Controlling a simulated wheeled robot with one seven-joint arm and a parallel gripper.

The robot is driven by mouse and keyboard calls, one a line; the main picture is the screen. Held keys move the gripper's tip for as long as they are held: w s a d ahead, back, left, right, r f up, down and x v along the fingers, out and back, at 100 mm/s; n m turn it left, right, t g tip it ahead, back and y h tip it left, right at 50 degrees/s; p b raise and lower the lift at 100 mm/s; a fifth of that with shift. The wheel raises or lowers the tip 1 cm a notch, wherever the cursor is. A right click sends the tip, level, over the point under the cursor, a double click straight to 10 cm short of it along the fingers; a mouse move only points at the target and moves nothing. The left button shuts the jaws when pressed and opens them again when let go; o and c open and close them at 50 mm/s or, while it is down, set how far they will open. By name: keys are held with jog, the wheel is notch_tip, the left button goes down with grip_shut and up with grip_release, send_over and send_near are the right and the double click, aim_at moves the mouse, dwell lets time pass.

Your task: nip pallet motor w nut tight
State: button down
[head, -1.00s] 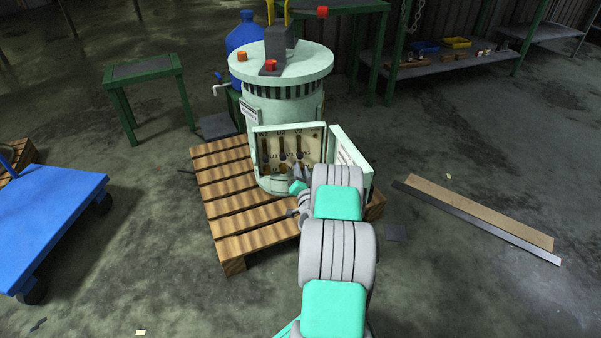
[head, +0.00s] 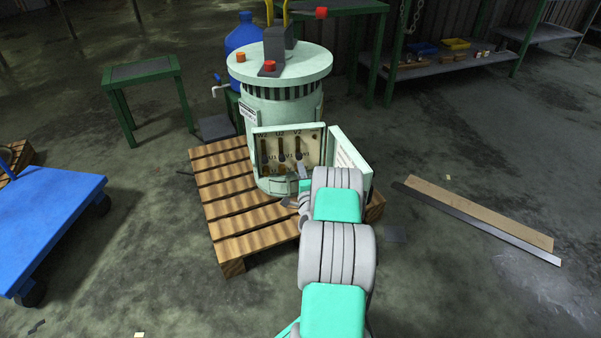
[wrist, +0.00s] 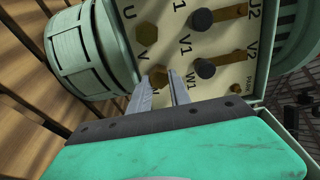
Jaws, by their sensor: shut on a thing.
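The pale green motor (head: 285,105) stands upright on the wooden pallet (head: 236,240). Its terminal box (head: 288,130) is open, with the lid (head: 350,160) swung out to the right. In the wrist view the terminal board (wrist: 180,45) carries brass hex nuts and dark round terminals. My gripper (wrist: 160,78) has its two fingertips on either side of the W nut (wrist: 157,75), the lower brass nut beside W1, and is shut on it. The V nut (wrist: 146,35) sits above it. In the head view my arm hides much of the gripper.
A blue cart (head: 50,225) stands at the left and a green table (head: 142,72) behind it. A shelf (head: 440,62) with small bins is at the back. The floor at front right is clear.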

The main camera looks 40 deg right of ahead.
jog(key=shift+m, duration=1.2)
jog(key=c, duration=1.2)
grip_release()
jog(key=shift+f, duration=0.1)
